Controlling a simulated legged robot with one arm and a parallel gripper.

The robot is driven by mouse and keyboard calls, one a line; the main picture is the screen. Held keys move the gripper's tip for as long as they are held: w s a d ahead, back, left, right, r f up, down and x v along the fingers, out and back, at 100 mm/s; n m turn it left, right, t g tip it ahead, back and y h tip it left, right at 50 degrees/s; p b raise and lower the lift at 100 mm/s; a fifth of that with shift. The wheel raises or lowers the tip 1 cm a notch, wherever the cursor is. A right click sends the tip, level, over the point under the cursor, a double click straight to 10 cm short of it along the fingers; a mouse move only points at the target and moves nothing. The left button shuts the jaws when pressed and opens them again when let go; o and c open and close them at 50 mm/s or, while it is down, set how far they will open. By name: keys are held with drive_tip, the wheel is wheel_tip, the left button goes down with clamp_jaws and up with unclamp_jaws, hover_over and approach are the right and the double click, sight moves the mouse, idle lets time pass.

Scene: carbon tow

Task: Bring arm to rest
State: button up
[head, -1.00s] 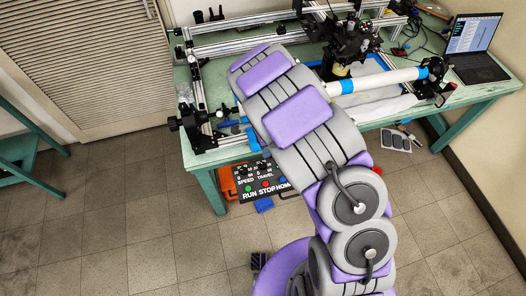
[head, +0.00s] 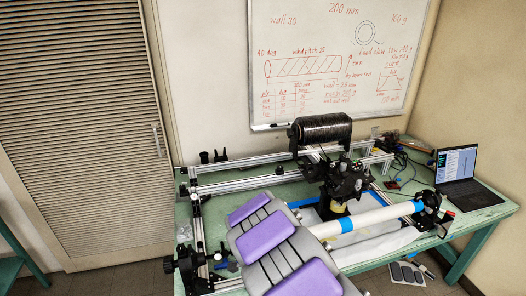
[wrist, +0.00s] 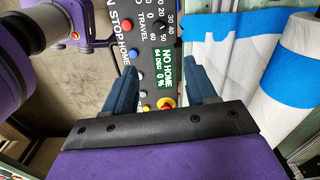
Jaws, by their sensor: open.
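My gripper (wrist: 160,65) shows in the wrist view with its two blue fingers spread apart and nothing between them. Beyond the fingers is the control panel (wrist: 158,38), with dials, coloured buttons, a red knob on yellow, and a green display (wrist: 168,69) reading "NO HOME". I cannot tell how far the fingertips are from the panel. In the head view my purple and grey arm reaches over the bench's front, and it hides my gripper and the panel.
The green bench (head: 478,222) carries a winding frame (head: 240,183), a white tube (head: 382,217) with blue bands, a black spool (head: 322,130) and a laptop (head: 460,178). A whiteboard (head: 340,60) hangs behind. A louvred door (head: 80,130) stands at left.

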drive_tip(key=s+d+r+n, duration=0.2)
drive_tip(key=s+d+r, duration=0.3)
drive_tip(key=r, duration=0.2)
drive_tip(key=s+d+r+n, duration=0.2)
drive_tip(key=s+d+r, duration=0.25)
drive_tip(key=r, duration=0.35)
drive_tip(key=s+d+r+n, duration=0.1)
drive_tip(key=s+r+n, duration=0.1)
drive_tip(key=s, duration=0.6)
drive_tip(key=s+d+r+n+g, duration=0.1)
drive_tip(key=s+d+r+n, duration=0.1)
drive_tip(key=s, duration=0.5)
drive_tip(key=s+d+r+n, duration=0.1)
drive_tip(key=s+r+n, duration=0.3)
drive_tip(key=s, duration=0.4)
drive_tip(key=shift+s+d+n+g, duration=0.3)
drive_tip(key=shift+s+n+g, duration=0.1)
drive_tip(key=shift+n, duration=0.5)
drive_tip(key=shift+w+r, duration=0.1)
drive_tip(key=shift+c, duration=0.2)
drive_tip(key=shift+c, duration=1.1)
drive_tip(key=shift+a, duration=0.15)
